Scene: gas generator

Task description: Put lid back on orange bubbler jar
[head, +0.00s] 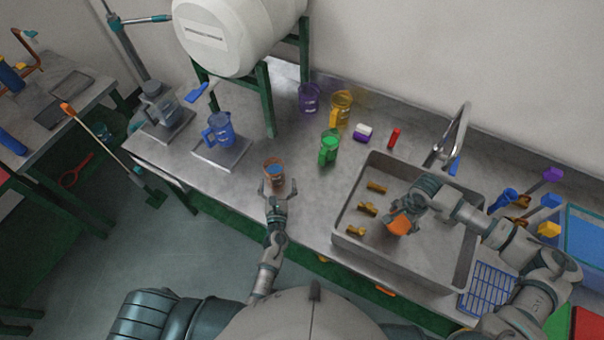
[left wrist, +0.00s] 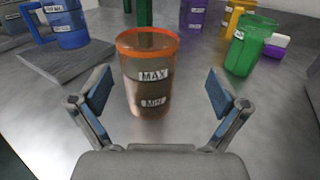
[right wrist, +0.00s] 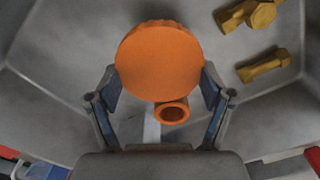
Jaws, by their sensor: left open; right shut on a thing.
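The orange bubbler jar (head: 274,163) stands upright and open-topped on the metal bench, left of the sink. In the left wrist view the jar (left wrist: 145,90) is translucent orange with MAX and MIN labels. My left gripper (head: 277,187) is open at the jar's near side. Its fingers stand apart on either side of the jar, not touching it. My right gripper (head: 406,214) is shut on the orange lid (head: 399,226) and holds it over the sink. In the right wrist view the lid (right wrist: 160,65) is a round cap with a short side tube, between the fingers.
Green (head: 329,148), yellow (head: 341,108) and purple (head: 309,97) jugs stand behind the jar. A blue jug (head: 221,130) sits on a plate to the left. A faucet (head: 452,138) rises behind the sink. Bench between jar and sink is clear.

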